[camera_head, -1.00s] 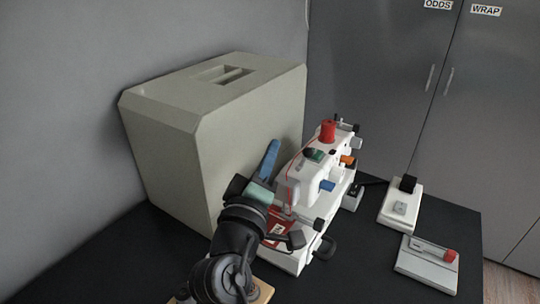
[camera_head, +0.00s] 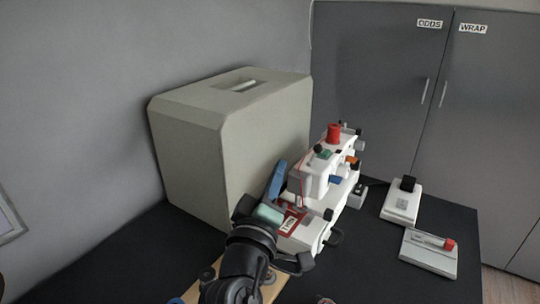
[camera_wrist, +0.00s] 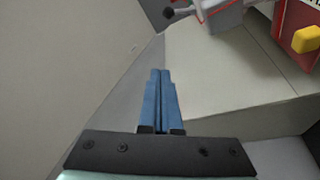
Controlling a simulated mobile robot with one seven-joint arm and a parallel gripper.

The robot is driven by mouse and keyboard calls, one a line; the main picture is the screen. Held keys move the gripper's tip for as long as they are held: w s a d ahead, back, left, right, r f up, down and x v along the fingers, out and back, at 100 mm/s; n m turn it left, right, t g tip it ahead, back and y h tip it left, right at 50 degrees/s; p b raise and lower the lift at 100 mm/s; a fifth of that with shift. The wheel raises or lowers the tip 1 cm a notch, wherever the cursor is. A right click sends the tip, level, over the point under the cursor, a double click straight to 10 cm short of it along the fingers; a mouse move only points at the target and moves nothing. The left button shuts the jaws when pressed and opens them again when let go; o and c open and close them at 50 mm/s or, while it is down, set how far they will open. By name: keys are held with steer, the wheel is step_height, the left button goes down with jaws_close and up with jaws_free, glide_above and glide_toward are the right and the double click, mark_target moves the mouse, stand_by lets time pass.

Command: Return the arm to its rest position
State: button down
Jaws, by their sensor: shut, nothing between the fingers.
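My gripper (camera_head: 278,178) has blue fingers and points up and away, in front of the right side of the big beige case and just left of the sewing machine. In the wrist view its two blue fingers (camera_wrist: 160,98) lie together with nothing between them. The white sewing machine (camera_head: 312,184) with a red thread spool (camera_head: 334,132) stands to the right of my gripper. My dark arm reaches up from the bottom of the head view and hides part of the machine's near end and the table.
The beige case (camera_head: 190,150) stands at the back left against the wall. A white pedal-like device (camera_head: 401,208) and a grey flat device with a red knob (camera_head: 428,262) lie on the right of the dark table (camera_head: 375,275). Grey cabinets (camera_head: 385,70) stand behind.

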steer(key=s+a+r+m+t+y+p, duration=0.1)
steer(key=s+r+m+t+y, duration=0.15)
steer(key=s+r, duration=0.65)
steer(key=s+a+r+m+t+y+p, duration=0.1)
steer(key=s+a+r+m+t+y, duration=0.3)
steer(key=r, duration=1)
steer(key=s+d+r+m+t+p, duration=0.1)
steer(key=s+r+m+t, duration=0.1)
steer(key=s+r, duration=0.75)
step_height(320, 180, up, 20)
steer(key=w+p, duration=0.2)
steer(key=p, duration=1.7)
steer(key=shift+a+r, duration=0.2)
